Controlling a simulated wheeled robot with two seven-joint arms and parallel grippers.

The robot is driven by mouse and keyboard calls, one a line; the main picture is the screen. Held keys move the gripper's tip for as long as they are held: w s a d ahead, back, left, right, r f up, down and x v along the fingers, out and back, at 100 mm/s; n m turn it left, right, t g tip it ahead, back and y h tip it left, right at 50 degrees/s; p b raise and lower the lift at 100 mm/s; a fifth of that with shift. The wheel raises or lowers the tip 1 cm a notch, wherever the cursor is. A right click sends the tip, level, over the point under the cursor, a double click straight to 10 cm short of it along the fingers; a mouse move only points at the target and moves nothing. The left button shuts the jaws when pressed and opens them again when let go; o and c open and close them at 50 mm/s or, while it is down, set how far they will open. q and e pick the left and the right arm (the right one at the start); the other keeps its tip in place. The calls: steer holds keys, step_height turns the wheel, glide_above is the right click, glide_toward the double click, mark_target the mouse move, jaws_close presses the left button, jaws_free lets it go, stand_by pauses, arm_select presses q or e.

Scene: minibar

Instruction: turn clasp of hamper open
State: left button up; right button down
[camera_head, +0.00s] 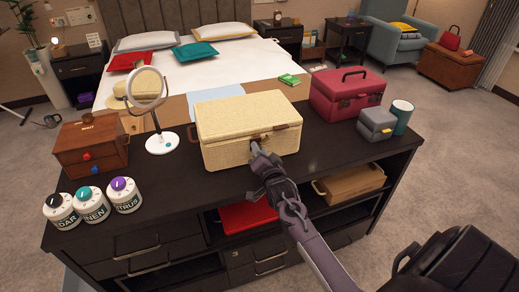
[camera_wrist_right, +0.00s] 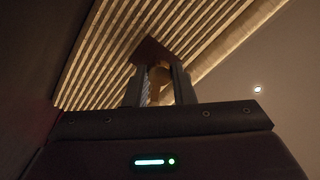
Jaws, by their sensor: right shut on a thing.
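In the right wrist view the clasp (camera_wrist_right: 159,75) is a small brass-coloured piece in front of a dark plate, between the two fingers of the right gripper (camera_wrist_right: 160,87). The right gripper is shut on it. The hamper's ribbed front (camera_wrist_right: 105,60) fills the upper left there. My left gripper is not in view.
A round mirror (camera_head: 148,86) and wooden box (camera_head: 90,145) stand left of the hamper. Several dial-topped canisters (camera_head: 94,205) line the front left. Open shelves hold a red item (camera_head: 246,216) and tray (camera_head: 348,183).

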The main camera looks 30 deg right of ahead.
steer(key=m+p, duration=0.1)
steer(key=m, duration=0.4)
steer(key=shift+m, duration=0.4)
stand_by(0.4)
steer(key=c, duration=1.2)
jaws_free()
steer(key=v, duration=0.7)
steer(key=shift+s, duration=0.4)
steer(key=shift+a, duration=0.1)
